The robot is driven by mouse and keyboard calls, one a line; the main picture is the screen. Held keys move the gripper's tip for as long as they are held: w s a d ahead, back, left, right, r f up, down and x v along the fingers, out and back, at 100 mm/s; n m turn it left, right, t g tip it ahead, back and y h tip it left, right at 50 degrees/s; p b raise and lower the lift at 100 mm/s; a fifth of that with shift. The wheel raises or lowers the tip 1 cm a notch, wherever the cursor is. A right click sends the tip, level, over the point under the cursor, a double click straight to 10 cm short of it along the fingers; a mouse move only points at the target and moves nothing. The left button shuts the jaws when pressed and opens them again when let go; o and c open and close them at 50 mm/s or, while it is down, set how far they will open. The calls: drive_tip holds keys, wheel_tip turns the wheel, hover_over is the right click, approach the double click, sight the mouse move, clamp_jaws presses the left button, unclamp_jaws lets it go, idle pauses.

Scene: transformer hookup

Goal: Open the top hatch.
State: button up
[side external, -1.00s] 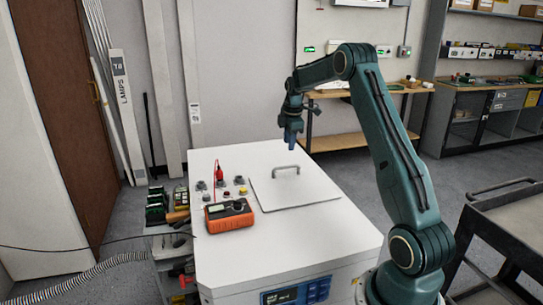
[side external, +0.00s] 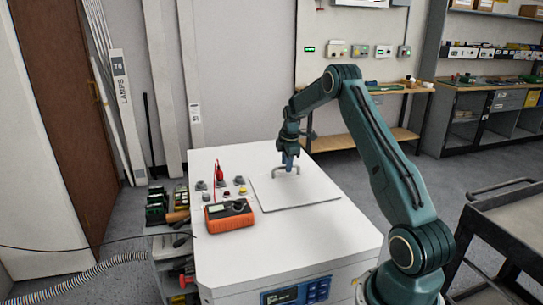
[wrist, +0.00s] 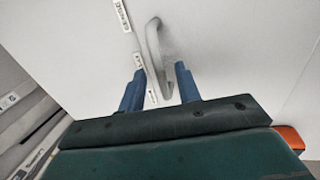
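The top hatch (side external: 315,195) is a flat light panel lying closed on top of the white cabinet. My gripper (side external: 288,167) is low over the hatch at the handle, pointing down. In the wrist view my gripper (wrist: 159,80) has its two blue fingers apart, one on each side of the handle's lower end, with gaps visible. Whether a finger touches the handle cannot be told.
An orange multimeter (side external: 229,214) sits on the cabinet top (side external: 260,250), left of the hatch. A red probe (side external: 219,174) and several terminals stand behind it. A dark cart (side external: 505,220) stands at the right. The cabinet top in front of the hatch is clear.

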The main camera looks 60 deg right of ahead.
clamp_jaws()
drive_tip(key=shift+s+a, duration=0.1)
hover_over(305, 203)
drive_tip(key=shift+a, duration=0.1)
idle(1.0)
unclamp_jaws()
drive_tip(key=shift+r, duration=0.1)
wheel_tip(305, 203, up, 13)
drive_tip(key=s+a, duration=0.2)
drive_tip(key=shift+r, duration=0.2)
idle(0.7)
